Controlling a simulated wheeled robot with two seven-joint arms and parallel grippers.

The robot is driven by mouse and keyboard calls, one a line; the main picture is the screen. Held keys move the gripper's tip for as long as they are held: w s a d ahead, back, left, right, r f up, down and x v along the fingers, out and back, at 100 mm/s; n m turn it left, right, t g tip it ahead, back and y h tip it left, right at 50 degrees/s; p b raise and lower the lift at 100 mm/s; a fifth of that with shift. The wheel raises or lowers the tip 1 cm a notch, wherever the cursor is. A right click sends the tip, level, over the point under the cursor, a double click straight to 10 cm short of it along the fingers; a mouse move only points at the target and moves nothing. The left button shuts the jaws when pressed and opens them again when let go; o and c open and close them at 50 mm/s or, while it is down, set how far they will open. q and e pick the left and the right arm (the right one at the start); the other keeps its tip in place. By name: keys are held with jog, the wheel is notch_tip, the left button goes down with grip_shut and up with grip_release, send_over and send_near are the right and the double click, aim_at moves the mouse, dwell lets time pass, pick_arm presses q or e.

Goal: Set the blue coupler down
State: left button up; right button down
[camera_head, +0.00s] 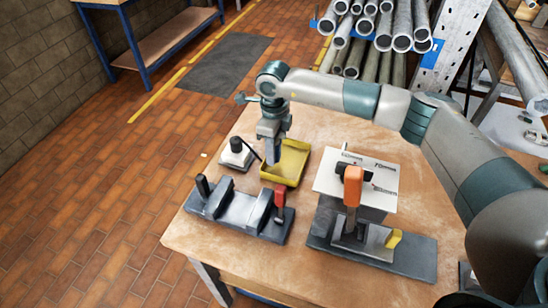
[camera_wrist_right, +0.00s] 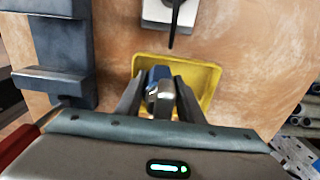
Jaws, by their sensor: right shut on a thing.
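My right gripper (camera_head: 272,158) points down at the yellow tray (camera_head: 294,160) on the wooden table. In the right wrist view, its two dark fingers (camera_wrist_right: 160,98) are shut on the blue coupler (camera_wrist_right: 157,76), which has a grey metal part facing the camera. The coupler is over the yellow tray, whose rim (camera_wrist_right: 207,80) shows around the fingers. I cannot tell whether the coupler touches the tray floor. In the head view the coupler is hidden by the gripper. My left gripper is in neither view.
A small light block with a black knob (camera_head: 236,147) stands left of the tray. A dark grey fixture with a red handle (camera_head: 280,197) lies in front. A clamp with an orange handle (camera_head: 353,187) and a white plate (camera_head: 327,181) stand to the right. Metal pipes (camera_head: 383,38) are stacked behind.

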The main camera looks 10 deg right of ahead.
notch_tip(320, 180, down, 3)
jog(key=shift+p, duration=1.1)
jog(key=shift+f, duration=0.45)
jog(key=shift+f, duration=0.2)
jog(key=c, duration=1.5)
grip_release()
jog(key=shift+r, duration=0.2)
